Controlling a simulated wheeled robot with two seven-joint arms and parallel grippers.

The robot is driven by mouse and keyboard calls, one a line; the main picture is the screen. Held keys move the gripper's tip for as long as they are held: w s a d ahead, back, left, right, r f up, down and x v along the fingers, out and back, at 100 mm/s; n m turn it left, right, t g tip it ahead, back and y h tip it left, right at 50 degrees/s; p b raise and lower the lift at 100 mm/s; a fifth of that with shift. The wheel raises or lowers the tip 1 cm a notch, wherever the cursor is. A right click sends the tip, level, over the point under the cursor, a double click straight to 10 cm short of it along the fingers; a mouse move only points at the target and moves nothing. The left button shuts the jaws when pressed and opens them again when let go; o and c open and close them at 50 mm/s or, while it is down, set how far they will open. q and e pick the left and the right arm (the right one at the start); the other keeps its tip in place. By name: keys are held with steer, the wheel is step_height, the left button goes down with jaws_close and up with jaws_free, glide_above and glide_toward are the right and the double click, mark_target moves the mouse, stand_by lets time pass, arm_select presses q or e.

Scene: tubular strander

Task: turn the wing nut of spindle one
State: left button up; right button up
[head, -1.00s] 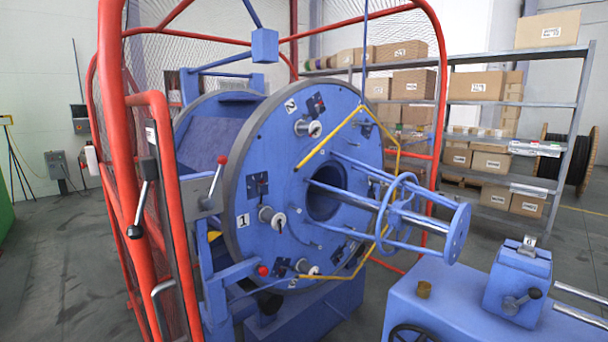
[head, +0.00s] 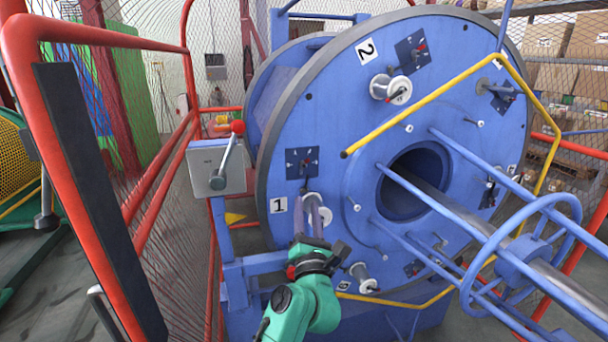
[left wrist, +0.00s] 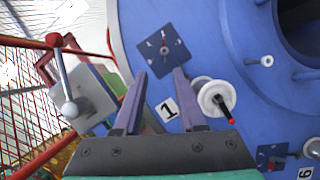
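Spindle one is a pale flanged spindle (head: 310,198) beside the label "1" (head: 277,205) on the big blue disc. My left gripper (head: 318,207) is in front of it and hides part of it. In the left wrist view, its white round flange (left wrist: 211,92) lies just right of the right finger. A small dark piece with a red tip (left wrist: 229,116), perhaps the wing nut, sticks out from it. My left gripper (left wrist: 160,74) is open, with nothing seen between its purple fingers. Contact with the spindle cannot be told. My right gripper is not in view.
A grey box with a red-knobbed lever (head: 218,168) stands left of the disc. A small blue switch plate (head: 302,163) sits above the label. A red guard frame (head: 100,43) is at left. A yellow bent bar (head: 430,102) and blue rods (head: 480,175) project at right.

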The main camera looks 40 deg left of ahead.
mark_target(305, 168)
arm_select(q)
steer(key=p+x, duration=0.1)
steer(key=x, duration=0.5)
steer(key=p+x, duration=0.2)
steer(key=x, duration=0.5)
steer(key=shift+w+f, duration=0.1)
steer(key=shift+w, duration=0.35)
steer(key=shift+w+a, duration=0.2)
steer(key=shift+w, duration=0.05)
jaws_close()
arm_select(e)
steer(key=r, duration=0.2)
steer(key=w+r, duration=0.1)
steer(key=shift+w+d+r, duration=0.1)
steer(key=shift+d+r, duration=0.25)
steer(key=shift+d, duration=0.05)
